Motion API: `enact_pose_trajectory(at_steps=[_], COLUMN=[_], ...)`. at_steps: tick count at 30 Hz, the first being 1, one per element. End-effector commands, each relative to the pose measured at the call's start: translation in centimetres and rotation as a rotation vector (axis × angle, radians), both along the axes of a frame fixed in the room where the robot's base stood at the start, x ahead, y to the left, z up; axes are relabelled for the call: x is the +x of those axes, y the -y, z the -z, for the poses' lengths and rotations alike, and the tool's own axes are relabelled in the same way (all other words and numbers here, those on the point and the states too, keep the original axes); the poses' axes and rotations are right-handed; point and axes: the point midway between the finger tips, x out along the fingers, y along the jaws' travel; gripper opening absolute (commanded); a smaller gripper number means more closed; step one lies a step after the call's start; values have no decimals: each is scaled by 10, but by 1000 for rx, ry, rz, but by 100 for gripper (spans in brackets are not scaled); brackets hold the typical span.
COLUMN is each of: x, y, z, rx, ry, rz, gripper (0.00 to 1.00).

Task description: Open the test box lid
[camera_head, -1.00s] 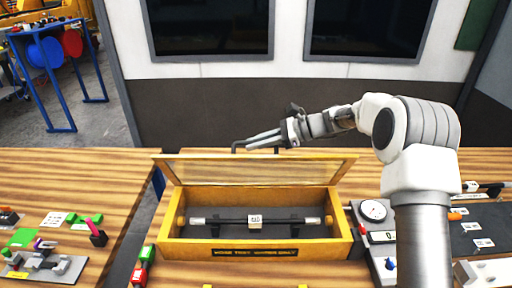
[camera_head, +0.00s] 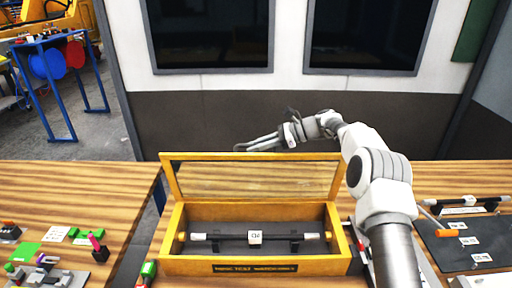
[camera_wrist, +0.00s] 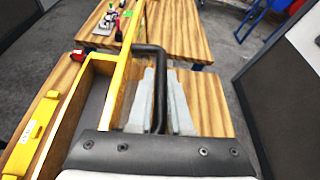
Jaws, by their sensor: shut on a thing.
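The test box (camera_head: 345,262) is a yellow wooden box on the table, with a dark floor and a printed label on its front. Its lid (camera_head: 166,178), a yellow frame around a clear pane, stands raised at the back edge, close to upright. Inside the box lies a rod (camera_head: 285,236) with a white tag on dark supports. My gripper (camera_head: 245,147) is just behind the lid's top edge. In the wrist view my gripper (camera_wrist: 160,90) is shut on the black bar handle (camera_wrist: 158,65) of the lid.
A dark mat with a second rod (camera_head: 468,201) and an orange-handled tool (camera_head: 447,232) lies at the right. A grey wall with dark windows stands behind the table.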

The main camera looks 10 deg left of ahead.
Motion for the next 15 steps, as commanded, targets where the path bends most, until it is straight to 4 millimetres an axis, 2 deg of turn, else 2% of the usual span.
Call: enact_pose_trajectory(at_steps=[15], x=[6], y=[-1], z=[2], rx=[-9], ry=[-26], rz=[-1], gripper=[0])
